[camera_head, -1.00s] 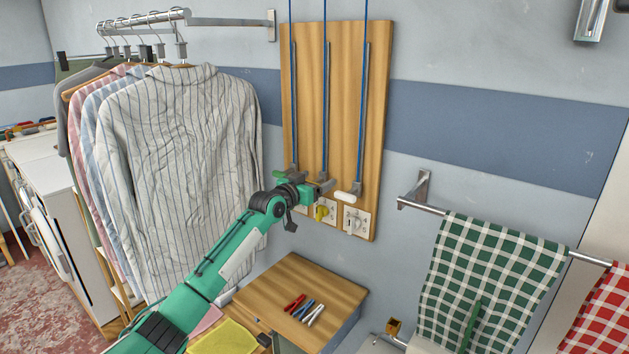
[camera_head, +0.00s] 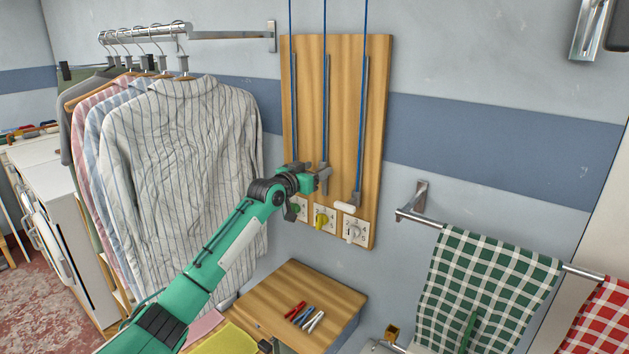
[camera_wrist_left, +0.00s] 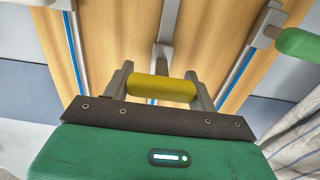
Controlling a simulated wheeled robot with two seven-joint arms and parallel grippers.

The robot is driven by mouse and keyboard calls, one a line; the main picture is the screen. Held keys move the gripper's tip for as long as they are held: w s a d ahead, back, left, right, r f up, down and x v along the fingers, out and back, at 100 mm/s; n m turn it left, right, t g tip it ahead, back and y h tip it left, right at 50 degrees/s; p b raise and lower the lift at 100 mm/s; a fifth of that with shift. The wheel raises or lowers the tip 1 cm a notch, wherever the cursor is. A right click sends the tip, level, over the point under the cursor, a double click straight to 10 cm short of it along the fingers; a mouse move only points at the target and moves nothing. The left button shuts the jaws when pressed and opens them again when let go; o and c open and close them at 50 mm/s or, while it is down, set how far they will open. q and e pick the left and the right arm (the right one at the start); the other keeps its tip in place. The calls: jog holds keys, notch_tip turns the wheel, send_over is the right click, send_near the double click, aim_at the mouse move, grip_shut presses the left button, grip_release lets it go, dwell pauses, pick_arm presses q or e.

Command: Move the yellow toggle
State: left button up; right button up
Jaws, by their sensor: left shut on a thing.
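The yellow toggle (camera_wrist_left: 161,89) is a short yellow cylinder, lying across between the two fingers of my left gripper (camera_wrist_left: 162,92) in the left wrist view. The gripper is shut on it. In the head view my left gripper (camera_head: 324,174) is at the middle track of the wooden board (camera_head: 345,85), and it hides the yellow toggle. The middle grey slider (camera_head: 324,166) shows just beside the gripper. The white toggle (camera_head: 345,207) sits lower on the right track. The green toggle (camera_wrist_left: 298,43) shows at the right in the wrist view. My right gripper is not in view.
Below the tracks are plates with a yellow knob (camera_head: 321,218) and a white knob (camera_head: 352,231). Hanging striped shirts (camera_head: 185,170) are close on the left. A towel rail (camera_head: 420,216) juts out on the right.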

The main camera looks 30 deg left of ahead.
pick_arm(q)
notch_tip(320, 180, up, 28)
jog(key=p, duration=1.2)
jog(key=shift+a+r, duration=0.1)
jog(key=shift+r, duration=0.1)
jog(key=shift+r, duration=0.1)
jog(key=o, duration=1.3)
jog(key=shift+o, duration=0.4)
jog(key=shift+f, duration=0.25)
